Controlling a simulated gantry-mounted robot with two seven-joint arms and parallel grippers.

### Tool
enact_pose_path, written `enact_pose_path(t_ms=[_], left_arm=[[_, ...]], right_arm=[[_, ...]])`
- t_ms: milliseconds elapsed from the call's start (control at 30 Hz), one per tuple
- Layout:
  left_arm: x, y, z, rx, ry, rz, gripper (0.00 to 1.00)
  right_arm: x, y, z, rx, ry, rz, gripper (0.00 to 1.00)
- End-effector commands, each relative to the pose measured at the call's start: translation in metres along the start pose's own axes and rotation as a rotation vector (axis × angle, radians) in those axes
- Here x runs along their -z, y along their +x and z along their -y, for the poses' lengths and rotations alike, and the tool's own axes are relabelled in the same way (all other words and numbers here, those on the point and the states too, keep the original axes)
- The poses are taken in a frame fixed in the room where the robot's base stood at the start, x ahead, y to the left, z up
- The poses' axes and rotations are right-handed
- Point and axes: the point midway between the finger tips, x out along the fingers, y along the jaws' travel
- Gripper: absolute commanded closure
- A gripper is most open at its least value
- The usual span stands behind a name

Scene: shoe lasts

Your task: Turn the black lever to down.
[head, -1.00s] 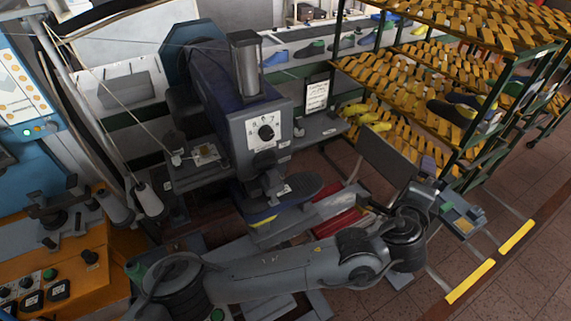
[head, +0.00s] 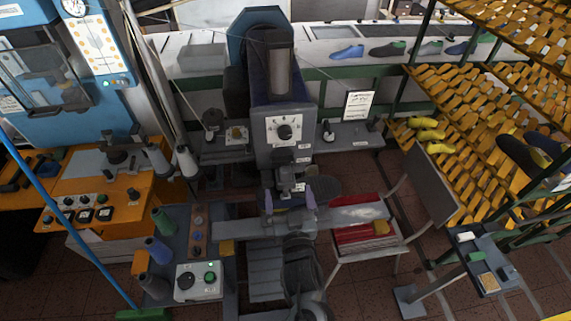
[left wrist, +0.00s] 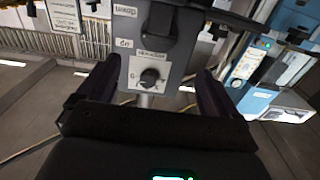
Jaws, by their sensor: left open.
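My left gripper (head: 289,199) is open and empty, below the dial in the head view. Its fingers (left wrist: 150,88) stand to either side of the knob in the wrist view, apart from it as far as I can tell. My right gripper is not in view.
A grey control box (head: 200,281) and green and blue spools stand at the lower left.

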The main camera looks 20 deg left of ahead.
Motion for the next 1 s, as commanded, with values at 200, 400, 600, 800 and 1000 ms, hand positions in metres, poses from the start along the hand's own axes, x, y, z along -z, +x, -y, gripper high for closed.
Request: enact_pose_path(t_ms=[200, 400, 600, 800, 1000], left_arm=[[-0.001, 0.021, 0.000, -0.001, 0.007, 0.003, 0.06], [-0.001, 0.054, 0.000, -0.001, 0.007, 0.003, 0.06], [-0.002, 0.083, 0.000, -0.002, 0.007, 0.004, 0.06], [-0.003, 0.099, -0.001, -0.003, 0.005, 0.004, 0.06], [-0.003, 0.104, -0.001, -0.003, 0.004, 0.005, 0.06]], right_arm=[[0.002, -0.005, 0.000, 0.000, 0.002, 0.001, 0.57], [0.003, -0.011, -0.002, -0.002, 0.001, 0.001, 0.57], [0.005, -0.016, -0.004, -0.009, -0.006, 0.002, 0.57], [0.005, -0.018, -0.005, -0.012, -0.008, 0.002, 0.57], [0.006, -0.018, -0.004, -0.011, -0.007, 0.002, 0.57]])
